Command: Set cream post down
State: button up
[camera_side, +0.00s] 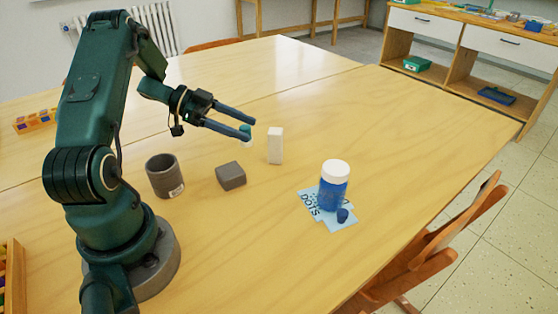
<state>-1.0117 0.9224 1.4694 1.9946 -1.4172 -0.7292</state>
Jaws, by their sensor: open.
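The cream post (275,146) stands upright on the wooden table (400,120), near its middle. My gripper (250,129) is to the left of the post, with its two long fingers pointing right and spread apart. I see nothing held between the fingers. In this view the fingertips end just left of the post's top, and a clear gap shows between them and the post. A small teal thing (246,128) shows at the fingertips, partly hidden by them; I cannot tell whether they touch it.
A grey block (231,176) and a dark grey cup (164,176) stand to the left of the post. To the right, a blue jar with a white lid (333,186) and a small dark blue piece (342,215) are at a light blue card (323,213). The table's right side is clear.

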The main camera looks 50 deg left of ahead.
jog(key=w+r+n+t+y, duration=0.1)
jog(key=w+r+t+y, duration=0.3)
jog(key=w+r+y, duration=0.45)
notch_tip(320, 180, up, 8)
jog(key=w+n+y, duration=0.1)
jog(key=n+y, duration=0.3)
jog(key=s+d+f+n+g+h, duration=0.1)
jog(key=s+d+f+n+g, duration=0.1)
jog(key=s+d, duration=0.7)
jog(key=s+d+f+n+g+h, duration=0.2)
jog(key=s+d+f+g, duration=0.3)
jog(key=s+d, duration=0.4)
jog(key=s+g, duration=0.1)
jog(key=s, duration=0.4)
jog(key=shift+s, duration=0.15)
